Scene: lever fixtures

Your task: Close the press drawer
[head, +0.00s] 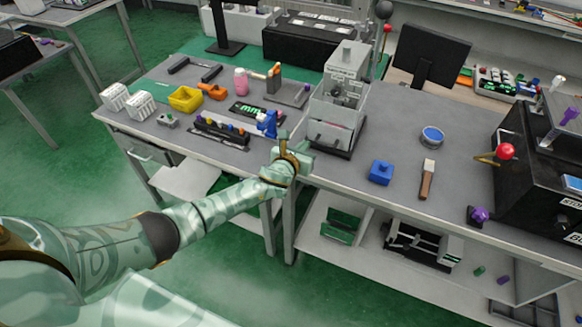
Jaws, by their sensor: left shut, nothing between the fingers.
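The press (346,75) is a grey upright machine on the grey workbench, near the middle of the head view. Its pale drawer (330,134) is low at the front and appears to stick out from the body toward me. A small dark handle shows on the drawer front. My left gripper (296,147) is at the bench's front edge, just left of and in front of the drawer. It is shut and empty. Whether it touches the drawer I cannot tell. My right gripper is not in view.
A blue clamp-like object (268,124) stands close left of my left gripper. A blue block (381,172), a brush (427,179) and a round blue-rimmed dish (432,136) lie to the right. A black machine with a red-knobbed lever (505,152) stands at far right.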

